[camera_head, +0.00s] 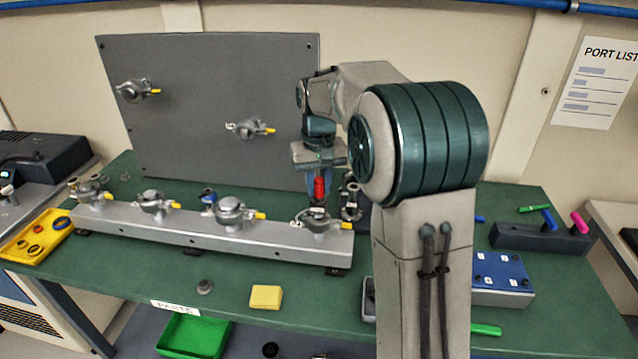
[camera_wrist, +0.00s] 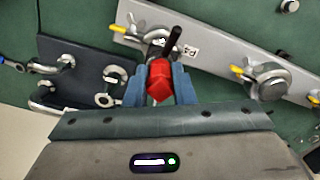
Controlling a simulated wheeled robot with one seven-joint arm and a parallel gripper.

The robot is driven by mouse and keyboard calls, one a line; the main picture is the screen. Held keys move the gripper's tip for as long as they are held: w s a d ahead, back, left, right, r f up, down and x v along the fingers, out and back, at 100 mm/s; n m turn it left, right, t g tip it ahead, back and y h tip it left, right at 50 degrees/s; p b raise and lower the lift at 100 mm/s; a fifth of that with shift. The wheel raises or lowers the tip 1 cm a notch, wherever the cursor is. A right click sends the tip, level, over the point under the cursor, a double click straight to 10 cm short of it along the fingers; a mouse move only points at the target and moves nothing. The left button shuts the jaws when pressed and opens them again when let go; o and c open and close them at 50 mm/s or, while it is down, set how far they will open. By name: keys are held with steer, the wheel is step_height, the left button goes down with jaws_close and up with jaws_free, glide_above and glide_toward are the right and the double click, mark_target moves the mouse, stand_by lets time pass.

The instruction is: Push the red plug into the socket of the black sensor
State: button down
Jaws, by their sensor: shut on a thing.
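My gripper (camera_wrist: 159,76) is shut on the red plug (camera_wrist: 160,88), with its blue fingers on either side of it. In the head view the red plug (camera_head: 319,189) is held upright above the right end of the grey rail, over a clamped fitting (camera_head: 319,221). A slim black upright piece (camera_wrist: 172,42), perhaps the black sensor, stands just beyond the plug in the wrist view. Its socket is not clear to me. I cannot tell whether the plug touches anything below.
The grey rail (camera_head: 200,226) carries several clamped fittings. A dark bracket block (camera_wrist: 68,70) with metal clamps lies to the left in the wrist view. A grey panel (camera_head: 215,80) stands behind. A yellow block (camera_head: 266,297) and green tray (camera_head: 195,338) are at the front.

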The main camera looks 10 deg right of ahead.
steer(key=c, duration=1.1)
jaws_free()
steer(key=shift+c, duration=0.2)
steer(key=shift+r, duration=0.1)
step_height(320, 180, up, 13)
steer(key=s+f+t, duration=0.1)
steer(key=s+f, duration=0.3)
steer(key=s, duration=0.5)
steer(key=s+f+t, duration=0.1)
steer(key=s+f, duration=0.4)
steer(key=s, duration=0.4)
steer(key=s+f+t, duration=0.1)
steer(key=s+f, duration=0.3)
steer(key=s, duration=0.5)
steer(key=shift+f+t, duration=0.3)
steer(key=shift+f, duration=0.05)
